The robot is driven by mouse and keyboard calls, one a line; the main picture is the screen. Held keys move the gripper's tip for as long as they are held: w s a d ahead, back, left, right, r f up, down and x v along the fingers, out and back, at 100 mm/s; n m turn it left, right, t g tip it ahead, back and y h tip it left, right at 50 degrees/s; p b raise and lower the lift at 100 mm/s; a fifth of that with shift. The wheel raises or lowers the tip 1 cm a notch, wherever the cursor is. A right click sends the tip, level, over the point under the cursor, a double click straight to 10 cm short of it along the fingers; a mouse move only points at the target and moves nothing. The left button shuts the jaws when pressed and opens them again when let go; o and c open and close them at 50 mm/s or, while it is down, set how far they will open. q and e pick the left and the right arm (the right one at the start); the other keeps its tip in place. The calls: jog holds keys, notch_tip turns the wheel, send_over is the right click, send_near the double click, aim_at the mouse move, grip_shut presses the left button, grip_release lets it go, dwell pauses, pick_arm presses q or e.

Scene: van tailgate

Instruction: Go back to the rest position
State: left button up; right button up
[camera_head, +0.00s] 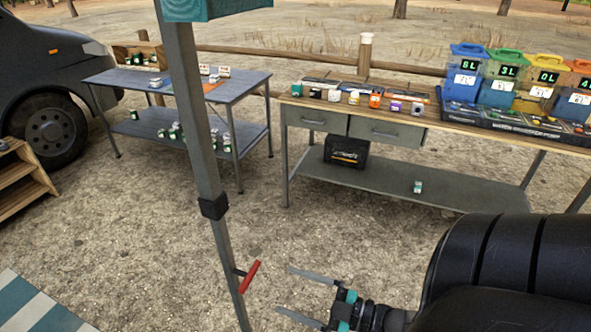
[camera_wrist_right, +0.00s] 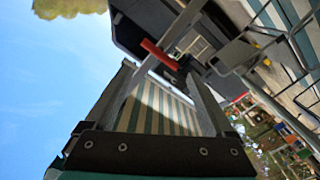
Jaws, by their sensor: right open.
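My right gripper (camera_head: 297,296) is at the lower middle of the head view, its two fingers spread and nothing between them. In the right wrist view the open fingers (camera_wrist_right: 160,85) also show. A red handle (camera_head: 250,276) is on a grey metal pole (camera_head: 196,130), a little left of the fingertips in the head view and apart from them. The red handle also shows in the wrist view (camera_wrist_right: 160,55), beyond the fingertips. My left gripper is not in view.
A workbench (camera_head: 400,188) with bins, small boxes and a lower shelf stands at the back right. A blue-grey table (camera_head: 240,85) stands at the back left, near a dark van (camera_head: 50,60) and wooden steps (camera_head: 25,185). A striped mat (camera_head: 35,305) lies at lower left. Open gravel lies between.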

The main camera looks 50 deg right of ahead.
jog(key=shift+f, duration=0.1)
dwell(0.3)
jog(key=s+f+m+g+h, duration=0.3)
jog(key=s+f, duration=0.1)
jog(key=f, duration=0.7)
jog(key=s+f+m+g+h, duration=0.3)
jog(key=f, duration=0.7)
jog(key=s+a+f+m+g, duration=0.1)
jog(key=s+a+f+g, duration=0.3)
jog(key=s, duration=0.5)
jog(key=s+a+f+m+g, duration=0.1)
jog(key=s+a+f+g, duration=0.4)
jog(key=s+f, duration=0.4)
jog(key=shift+a+m+g+h, duration=0.25)
jog(key=shift+m+g+h, duration=0.05)
jog(key=shift+m+h, duration=0.1)
